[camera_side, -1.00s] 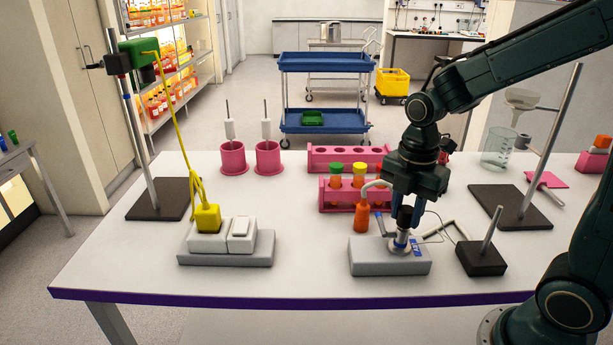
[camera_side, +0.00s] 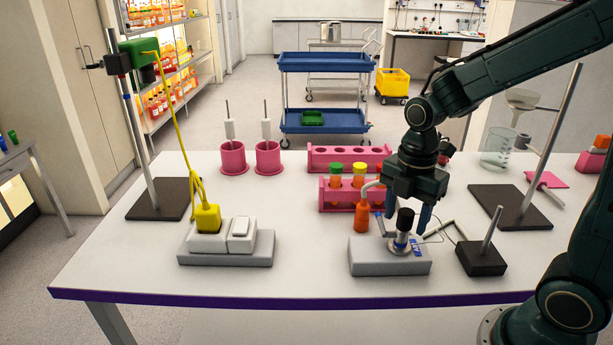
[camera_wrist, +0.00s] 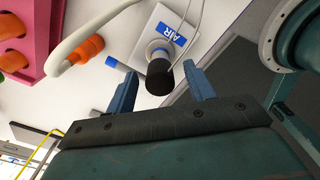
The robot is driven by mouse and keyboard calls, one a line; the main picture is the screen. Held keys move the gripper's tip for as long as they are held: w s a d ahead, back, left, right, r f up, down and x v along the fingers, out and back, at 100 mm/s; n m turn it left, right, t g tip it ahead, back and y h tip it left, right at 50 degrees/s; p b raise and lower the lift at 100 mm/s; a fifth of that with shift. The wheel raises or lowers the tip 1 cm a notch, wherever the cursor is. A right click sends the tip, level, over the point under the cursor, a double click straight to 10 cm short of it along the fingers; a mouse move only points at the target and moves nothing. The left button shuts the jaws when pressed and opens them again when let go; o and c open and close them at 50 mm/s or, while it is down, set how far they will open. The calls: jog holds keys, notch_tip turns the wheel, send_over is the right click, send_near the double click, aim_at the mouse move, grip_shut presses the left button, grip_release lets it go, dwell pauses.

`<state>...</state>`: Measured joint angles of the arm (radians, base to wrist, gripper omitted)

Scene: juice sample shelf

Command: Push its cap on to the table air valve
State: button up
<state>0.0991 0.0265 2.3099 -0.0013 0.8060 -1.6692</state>
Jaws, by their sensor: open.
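The black cap (camera_side: 405,218) stands upright on top of the silver air valve (camera_side: 400,245), on a grey block (camera_side: 375,262) at the table's front. In the wrist view the cap (camera_wrist: 159,80) covers the valve's end, with the silver collar (camera_wrist: 158,48) and a blue AIR label (camera_wrist: 172,34) behind it. I see no clear gap between cap and valve, but how deep the cap sits cannot be told. My gripper (camera_side: 407,212) is open, pointing down, with one blue finger on each side of the cap. In the wrist view gaps show between the cap and both fingers (camera_wrist: 162,84).
Pink racks (camera_side: 330,203) with tubes are behind. A black block with a rod (camera_side: 481,258) stands right. A grey block with white switches (camera_side: 225,256) is left, with clear table between.

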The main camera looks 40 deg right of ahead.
aim_at(407, 212)
jog(key=shift+r, duration=0.1)
notch_tip(407, 212, up, 14)
jog(key=shift+f, duration=0.2)
dwell(0.6)
jog(key=shift+s, duration=0.1)
jog(key=s+a+f+m+t, duration=0.2)
jog(key=s+m+t, duration=0.3)
jog(key=s+m, duration=0.5)
jog(key=m, duration=0.8)
jog(key=shift+a+f+t, duration=0.2)
jog(key=shift+a+t, duration=0.1)
jog(key=shift+a, duration=0.1)
jog(key=shift+s, duration=0.1)
dwell(0.7)
